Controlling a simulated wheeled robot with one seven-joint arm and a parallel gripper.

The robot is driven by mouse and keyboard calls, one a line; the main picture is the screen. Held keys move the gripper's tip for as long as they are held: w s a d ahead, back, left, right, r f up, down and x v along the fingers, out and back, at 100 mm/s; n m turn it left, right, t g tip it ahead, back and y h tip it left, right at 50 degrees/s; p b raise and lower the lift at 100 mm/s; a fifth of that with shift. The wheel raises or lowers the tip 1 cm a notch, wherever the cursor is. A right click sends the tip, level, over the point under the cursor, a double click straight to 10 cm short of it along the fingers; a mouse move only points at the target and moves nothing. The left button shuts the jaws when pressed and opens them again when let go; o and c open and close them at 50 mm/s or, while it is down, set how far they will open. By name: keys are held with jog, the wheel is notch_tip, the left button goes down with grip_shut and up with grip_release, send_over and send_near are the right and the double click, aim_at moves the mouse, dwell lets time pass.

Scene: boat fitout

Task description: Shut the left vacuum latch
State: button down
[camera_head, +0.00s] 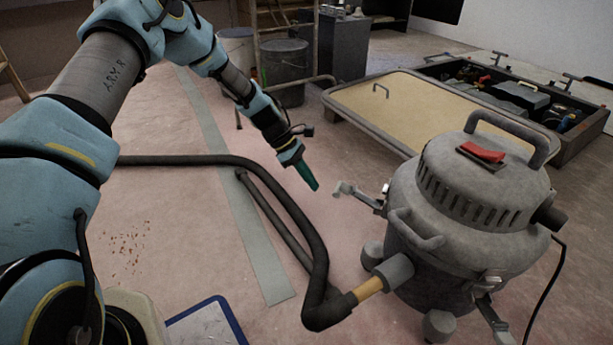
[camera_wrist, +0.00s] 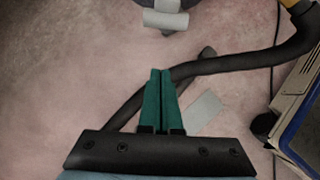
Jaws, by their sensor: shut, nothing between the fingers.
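The grey shop vacuum (camera_head: 470,215) stands on the floor at the right in the head view. Its left latch (camera_head: 368,199) sticks out from the side of the drum toward my gripper, swung away from the body, with a pale grey handle end. In the wrist view the pale latch handle (camera_wrist: 166,19) shows at the top, ahead of the fingers. My gripper (camera_head: 315,185) points down, its green fingers shut and empty, a little left of the handle and apart from it. The closed fingertips (camera_wrist: 160,73) also show in the wrist view.
A second latch (camera_head: 490,312) projects at the vacuum's lower front. A black hose (camera_head: 290,205) loops over the floor below my gripper to the drum. A framed tan panel (camera_head: 425,108) and an open tool box (camera_head: 520,95) lie behind. Buckets (camera_head: 285,70) stand at the back.

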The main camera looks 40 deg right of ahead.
jog(key=shift+s+d+f+b, duration=0.15)
jog(key=shift+s+d+b, duration=0.55)
jog(key=shift+s, duration=0.3)
jog(key=shift+s+d+f+b, duration=0.1)
jog(key=shift+s+d+b, duration=0.55)
jog(key=shift+s, duration=0.35)
jog(key=shift+s+d+r+t+p, duration=0.1)
jog(key=shift+r+t+p, duration=0.35)
jog(key=shift+p, duration=0.45)
